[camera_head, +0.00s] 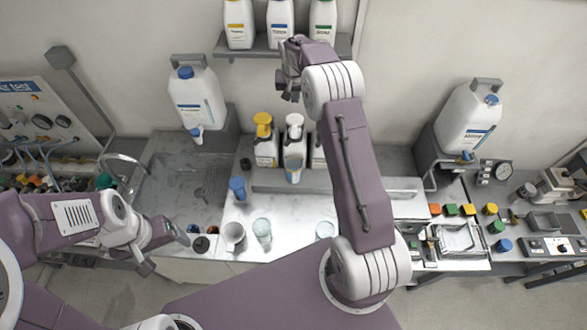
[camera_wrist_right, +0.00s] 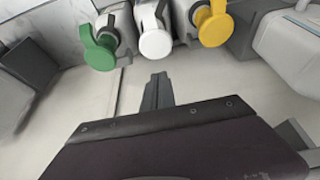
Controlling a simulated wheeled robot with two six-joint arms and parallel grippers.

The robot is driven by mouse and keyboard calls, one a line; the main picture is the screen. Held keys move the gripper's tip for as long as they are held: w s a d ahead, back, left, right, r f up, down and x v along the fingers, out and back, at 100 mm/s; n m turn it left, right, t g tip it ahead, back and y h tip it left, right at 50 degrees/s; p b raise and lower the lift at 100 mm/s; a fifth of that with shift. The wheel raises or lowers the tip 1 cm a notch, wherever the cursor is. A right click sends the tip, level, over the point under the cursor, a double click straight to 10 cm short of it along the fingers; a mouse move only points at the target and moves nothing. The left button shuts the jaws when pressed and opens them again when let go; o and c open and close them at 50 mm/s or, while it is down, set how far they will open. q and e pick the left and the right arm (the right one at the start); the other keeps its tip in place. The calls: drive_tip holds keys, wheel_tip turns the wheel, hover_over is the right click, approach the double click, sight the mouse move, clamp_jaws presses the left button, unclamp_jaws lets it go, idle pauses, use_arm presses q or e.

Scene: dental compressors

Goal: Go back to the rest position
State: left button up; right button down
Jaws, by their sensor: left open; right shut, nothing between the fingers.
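My right arm reaches up across the middle of the head view. Its gripper (camera_head: 287,80) is high, in front of the wall shelf, and looks small and partly turned away there. In the right wrist view its fingers (camera_wrist_right: 157,92) are together with nothing between them. My left gripper (camera_head: 165,248) is at the lower left, over the front of the counter near the sink. Its fingers are apart and it holds nothing.
A shelf (camera_head: 258,48) carries several white bottles. Pump bottles with yellow (camera_head: 263,145) and white (camera_head: 294,145) tops stand below; a green-topped one (camera_wrist_right: 98,48) shows in the wrist view. A blue cup (camera_head: 237,188), pitcher (camera_head: 233,236) and glasses (camera_head: 262,232) stand on the counter.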

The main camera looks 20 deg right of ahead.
drive_tip(key=shift+w+f, duration=0.1)
drive_tip(key=shift+f+b, duration=0.3)
drive_tip(key=shift+b, duration=0.05)
drive_tip(key=b, duration=0.2)
drive_tip(key=a+b, duration=0.1)
drive_tip(key=b, duration=0.1)
drive_tip(key=a+t+b, duration=0.1)
drive_tip(key=b, duration=0.1)
drive_tip(key=shift+w+a+f, duration=0.1)
drive_tip(key=shift+w+f, duration=0.15)
drive_tip(key=shift+w, duration=0.05)
drive_tip(key=s+a+f+n+g+b, duration=0.1)
drive_tip(key=s+a+f+b, duration=0.2)
drive_tip(key=s, duration=0.8)
drive_tip(key=s+a+f+n+g+y+b, duration=0.1)
drive_tip(key=s+a+f+n+b, duration=0.1)
drive_tip(key=s+f+b, duration=0.5)
drive_tip(key=s+a+f+n+g+y+b, duration=0.1)
drive_tip(key=s+a+f+b, duration=0.4)
drive_tip(key=s+f, duration=0.7)
drive_tip(key=s+n+g, duration=0.1)
drive_tip(key=s, duration=0.3)
drive_tip(key=shift+s+f, duration=0.15)
drive_tip(key=shift+s, duration=0.2)
drive_tip(key=shift+a, duration=0.1)
